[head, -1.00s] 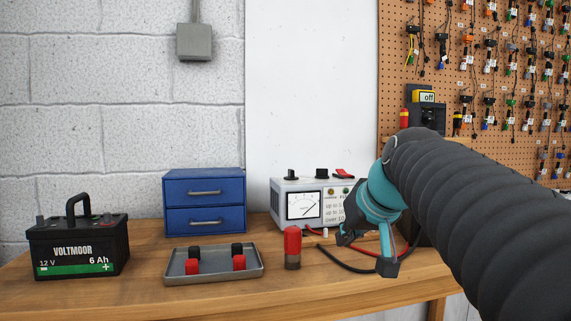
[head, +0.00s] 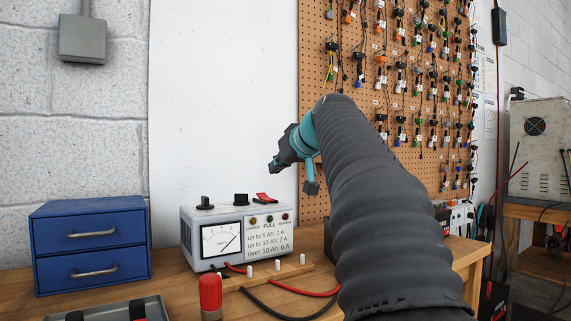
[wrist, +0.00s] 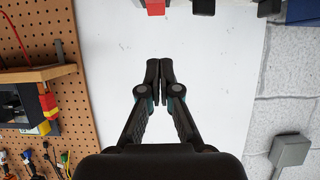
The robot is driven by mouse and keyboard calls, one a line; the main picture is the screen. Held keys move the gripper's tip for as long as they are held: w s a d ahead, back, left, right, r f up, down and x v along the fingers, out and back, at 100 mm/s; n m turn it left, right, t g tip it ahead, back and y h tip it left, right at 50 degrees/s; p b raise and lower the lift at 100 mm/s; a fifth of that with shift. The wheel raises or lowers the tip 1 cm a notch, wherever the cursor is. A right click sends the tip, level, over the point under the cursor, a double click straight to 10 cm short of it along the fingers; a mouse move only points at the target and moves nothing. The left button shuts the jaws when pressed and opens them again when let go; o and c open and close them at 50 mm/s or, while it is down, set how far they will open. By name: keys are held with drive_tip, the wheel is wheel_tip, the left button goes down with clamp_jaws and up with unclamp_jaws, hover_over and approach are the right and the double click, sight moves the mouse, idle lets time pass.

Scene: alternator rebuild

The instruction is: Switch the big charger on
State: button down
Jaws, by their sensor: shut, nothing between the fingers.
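The big charger (head: 237,235) is a pale grey box with a needle meter, lamps and a printed current list, standing on the wooden bench in the head view. On its top are a red rocker switch (head: 266,197) and two black knobs (head: 241,199). I cannot tell which way the switch is set. My gripper (head: 273,166) hangs above the charger, apart from it, pointing left. In the wrist view its fingers (wrist: 160,66) are together and empty. The red switch (wrist: 155,7) and a black knob (wrist: 204,6) show at the top edge there.
A blue drawer cabinet (head: 90,245) stands left of the charger. A shelf with red and yellow parts (wrist: 48,105) juts from the pegboard.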

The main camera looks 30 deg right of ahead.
sight(260, 194)
drive_tip(key=x, duration=0.5)
drive_tip(key=shift+a, duration=0.15)
drive_tip(key=f, duration=0.1)
drive_tip(key=w+f, duration=0.1)
drive_tip(key=f, duration=0.1)
drive_tip(key=shift+w, duration=0.2)
drive_tip(key=shift+w+f, duration=0.2)
drive_tip(key=shift+f, duration=0.3)
drive_tip(key=shift+w+f+b, duration=0.35)
drive_tip(key=shift+f+b, duration=0.15)
drive_tip(key=shift+b, duration=0.15)
drive_tip(key=shift+w+r, duration=0.15)
drive_tip(key=shift+w, duration=0.05)
